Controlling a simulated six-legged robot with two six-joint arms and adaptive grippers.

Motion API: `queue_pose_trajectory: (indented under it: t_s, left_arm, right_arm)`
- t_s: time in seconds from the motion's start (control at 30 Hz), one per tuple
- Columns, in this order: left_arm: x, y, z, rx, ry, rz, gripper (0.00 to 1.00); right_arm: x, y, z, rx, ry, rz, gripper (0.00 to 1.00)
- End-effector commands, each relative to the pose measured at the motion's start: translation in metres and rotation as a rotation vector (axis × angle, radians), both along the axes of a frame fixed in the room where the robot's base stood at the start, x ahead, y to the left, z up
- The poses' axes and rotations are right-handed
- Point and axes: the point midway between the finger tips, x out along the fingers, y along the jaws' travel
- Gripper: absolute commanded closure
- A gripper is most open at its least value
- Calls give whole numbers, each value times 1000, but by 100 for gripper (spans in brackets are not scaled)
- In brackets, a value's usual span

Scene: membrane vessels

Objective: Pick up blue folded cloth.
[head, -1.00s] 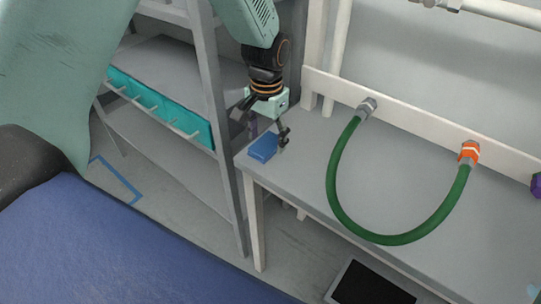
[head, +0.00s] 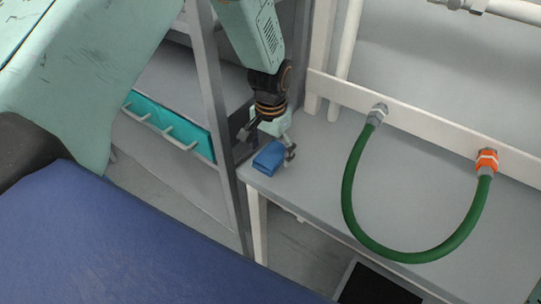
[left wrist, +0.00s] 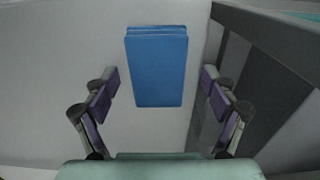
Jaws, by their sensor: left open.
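The blue folded cloth (head: 269,158) lies on the grey table top near its left end. It shows as a blue rectangle in the left wrist view (left wrist: 157,68), lying between the lines of the two fingers and a little beyond their tips. My left gripper (head: 268,146) is above and around the cloth in the head view, with its fingers spread. In the left wrist view my left gripper (left wrist: 160,88) is open and empty. I cannot tell whether a finger touches the cloth. My right gripper is not in view.
A grey shelf unit with a teal bin (head: 168,127) stands close at the left of the table (head: 320,190). A green hose (head: 352,215) loops over the table to the right, between a grey fitting and an orange fitting (head: 486,161). The table between cloth and hose is clear.

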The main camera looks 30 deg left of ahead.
Motion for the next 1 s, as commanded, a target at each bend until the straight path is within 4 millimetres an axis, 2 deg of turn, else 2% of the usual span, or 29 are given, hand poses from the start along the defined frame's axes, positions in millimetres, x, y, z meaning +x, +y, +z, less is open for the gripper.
queue_pose_trajectory:
  t_s: [0.1,0.73,1.0]
  left_arm:
    - [1,-1,0,0,-1,-1,15]
    - [4,2,1,0,-1,-2,69]
    - [4,2,4,0,-2,-2,69]
  right_arm:
    - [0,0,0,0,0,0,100]
    - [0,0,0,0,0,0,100]
    - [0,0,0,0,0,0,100]
